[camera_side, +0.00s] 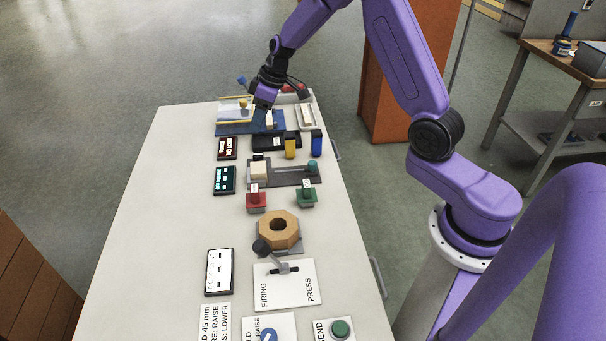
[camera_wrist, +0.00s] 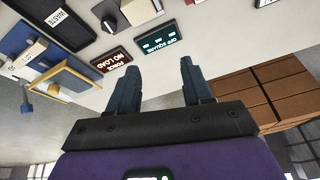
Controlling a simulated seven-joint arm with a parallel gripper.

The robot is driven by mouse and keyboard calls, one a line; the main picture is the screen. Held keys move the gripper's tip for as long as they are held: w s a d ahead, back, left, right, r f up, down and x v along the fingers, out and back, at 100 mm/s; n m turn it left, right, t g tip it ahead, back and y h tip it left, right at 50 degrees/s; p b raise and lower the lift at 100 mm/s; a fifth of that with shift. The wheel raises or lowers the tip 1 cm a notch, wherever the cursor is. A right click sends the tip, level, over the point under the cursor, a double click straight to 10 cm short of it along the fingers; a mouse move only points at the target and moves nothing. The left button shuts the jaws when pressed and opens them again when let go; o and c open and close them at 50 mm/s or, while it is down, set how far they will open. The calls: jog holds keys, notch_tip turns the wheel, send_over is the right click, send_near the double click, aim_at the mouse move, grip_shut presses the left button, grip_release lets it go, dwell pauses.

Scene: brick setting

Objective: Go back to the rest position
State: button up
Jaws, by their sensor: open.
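My gripper (camera_side: 262,104) hangs over the far end of the white table (camera_side: 160,200) in the side view, above or close to a blue tray (camera_side: 232,129). Whether it touches anything there is hard to tell in the side view. In the wrist view my gripper (camera_wrist: 161,82) has its two dark fingers spread apart, with nothing between them.
On the table are a red display (camera_side: 227,148), a teal display (camera_side: 224,180), a red block (camera_side: 256,202), a green block (camera_side: 306,198), a wooden octagonal ring (camera_side: 279,229) and a lever panel (camera_side: 297,290). An orange cabinet (camera_side: 385,100) stands behind my arm. The table's left side is clear.

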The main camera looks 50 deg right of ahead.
jog(key=s+a+r+n+g, duration=0.1)
jog(key=s+a+r+n, duration=0.15)
jog(key=s+a, duration=0.6)
jog(key=s+a+r+n+g, duration=0.15)
jog(key=s+a+r, duration=0.3)
jog(key=s, duration=0.65)
jog(key=s+d+r+n+h, duration=0.1)
jog(key=s+d, duration=0.3)
jog(key=s, duration=1.6)
jog(key=shift+s+r+n+h, duration=0.15)
jog(key=shift+s+n+h, duration=0.25)
jog(key=shift+n+h, duration=0.3)
